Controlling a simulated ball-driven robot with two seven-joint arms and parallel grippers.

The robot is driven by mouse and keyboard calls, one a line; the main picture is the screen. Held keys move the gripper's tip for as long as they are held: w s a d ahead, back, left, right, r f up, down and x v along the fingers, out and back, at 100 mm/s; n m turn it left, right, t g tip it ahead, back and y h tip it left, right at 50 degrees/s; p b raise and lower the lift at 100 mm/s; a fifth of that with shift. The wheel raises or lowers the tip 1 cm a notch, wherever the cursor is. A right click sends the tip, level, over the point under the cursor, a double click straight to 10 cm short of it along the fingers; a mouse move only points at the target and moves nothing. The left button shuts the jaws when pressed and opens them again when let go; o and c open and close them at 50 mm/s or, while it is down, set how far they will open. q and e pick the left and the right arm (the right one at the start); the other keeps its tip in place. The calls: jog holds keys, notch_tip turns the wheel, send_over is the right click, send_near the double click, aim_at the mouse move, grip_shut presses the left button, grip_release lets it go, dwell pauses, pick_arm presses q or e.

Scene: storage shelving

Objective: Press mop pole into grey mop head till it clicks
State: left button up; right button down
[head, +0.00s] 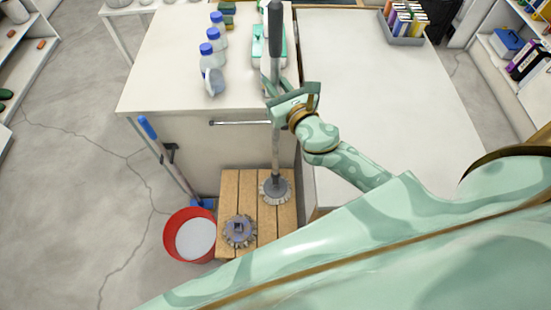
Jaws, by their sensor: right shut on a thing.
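My right gripper (279,93) is shut on the mop pole, well above its lower end. The pole (276,135) is metal with a dark grey grip at the top and stands nearly upright. Its lower end meets the dark grey socket of a round, fringed grey mop head (274,190) on the wooden slatted platform. I cannot tell whether the joint is fully seated. A second round mop head (239,231) with a blue-grey centre lies nearer on the same platform, with no pole in it. My left gripper is not in view.
The slatted platform (228,185) stands before a white cabinet (160,75). Several blue-capped bottles (209,62) stand on top. A red bucket (172,250) and a blue-handled tool (170,158) are left of the platform. A grey bin (402,38) is at back right.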

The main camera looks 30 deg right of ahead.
jog(key=shift+f+b, duration=2.15)
jog(key=shift+f, duration=0.3)
dwell(0.5)
jog(key=shift+f, duration=0.55)
dwell(2.5)
jog(key=c, duration=1.2)
grip_release()
jog(key=s+b, duration=0.3)
jog(key=s, duration=1.3)
jog(key=shift+s+d, duration=0.2)
